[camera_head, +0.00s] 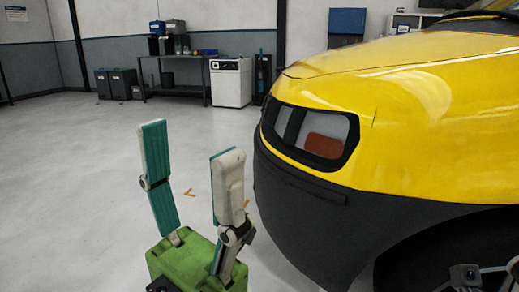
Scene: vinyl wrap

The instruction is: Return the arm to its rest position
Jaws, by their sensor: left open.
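My left gripper (198,182) stands upright at the lower middle of the head view. Its two pale fingers with teal pads are spread apart above a green base, and nothing is between them. It is left of the yellow car (420,110) and appears apart from it, though the depth gap is hard to judge. My right gripper cannot be made out.
The car's dark bumper (300,210) and headlight (312,136) fill the right side. A white cabinet (231,82) and a dark workbench (175,88) stand at the back wall. Dark bins (115,84) are at the back left. The grey floor (70,180) on the left is clear.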

